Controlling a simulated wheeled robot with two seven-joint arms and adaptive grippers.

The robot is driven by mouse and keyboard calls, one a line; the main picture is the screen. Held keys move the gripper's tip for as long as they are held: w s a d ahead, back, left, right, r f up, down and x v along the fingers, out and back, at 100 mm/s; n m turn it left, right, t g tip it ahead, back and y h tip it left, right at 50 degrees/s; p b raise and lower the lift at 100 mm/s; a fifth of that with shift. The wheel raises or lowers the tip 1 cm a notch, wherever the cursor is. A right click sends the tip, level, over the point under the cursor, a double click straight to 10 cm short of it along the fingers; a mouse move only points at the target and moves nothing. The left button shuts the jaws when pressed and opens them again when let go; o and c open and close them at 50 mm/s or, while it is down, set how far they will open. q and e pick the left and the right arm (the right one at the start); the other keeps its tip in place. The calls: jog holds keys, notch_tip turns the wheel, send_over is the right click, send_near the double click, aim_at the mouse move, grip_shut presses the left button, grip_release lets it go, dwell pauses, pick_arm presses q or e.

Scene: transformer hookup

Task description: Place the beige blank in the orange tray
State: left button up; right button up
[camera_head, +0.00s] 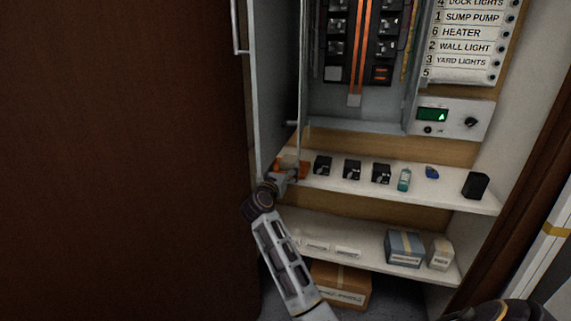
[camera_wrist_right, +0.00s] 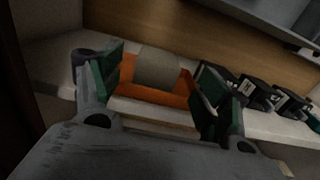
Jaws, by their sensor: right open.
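The orange tray (camera_head: 304,169) sits at the left end of the upper white shelf, partly hidden by my right gripper (camera_head: 284,178). In the right wrist view, the beige blank (camera_wrist_right: 158,68) rests in the orange tray (camera_wrist_right: 152,96), its lower end inside the rim. The blank also shows as a small pale shape in the head view (camera_head: 288,160). In the right wrist view, my right gripper (camera_wrist_right: 160,68) is open, with green-padded fingers apart on either side of the blank and tray. I cannot tell whether they touch the tray. My left gripper is not in view.
Several black breakers (camera_head: 352,169), a teal bottle (camera_head: 404,180), a blue item (camera_head: 432,172) and a black box (camera_head: 475,186) stand along the shelf. The open cabinet door (camera_head: 275,85) hangs close to my right gripper. Boxes (camera_head: 404,248) are on the lower shelf.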

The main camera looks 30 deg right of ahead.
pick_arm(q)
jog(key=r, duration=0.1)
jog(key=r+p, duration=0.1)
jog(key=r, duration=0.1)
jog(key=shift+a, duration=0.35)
pick_arm(e)
jog(key=v, duration=0.4)
jog(key=shift+s+a, duration=0.15)
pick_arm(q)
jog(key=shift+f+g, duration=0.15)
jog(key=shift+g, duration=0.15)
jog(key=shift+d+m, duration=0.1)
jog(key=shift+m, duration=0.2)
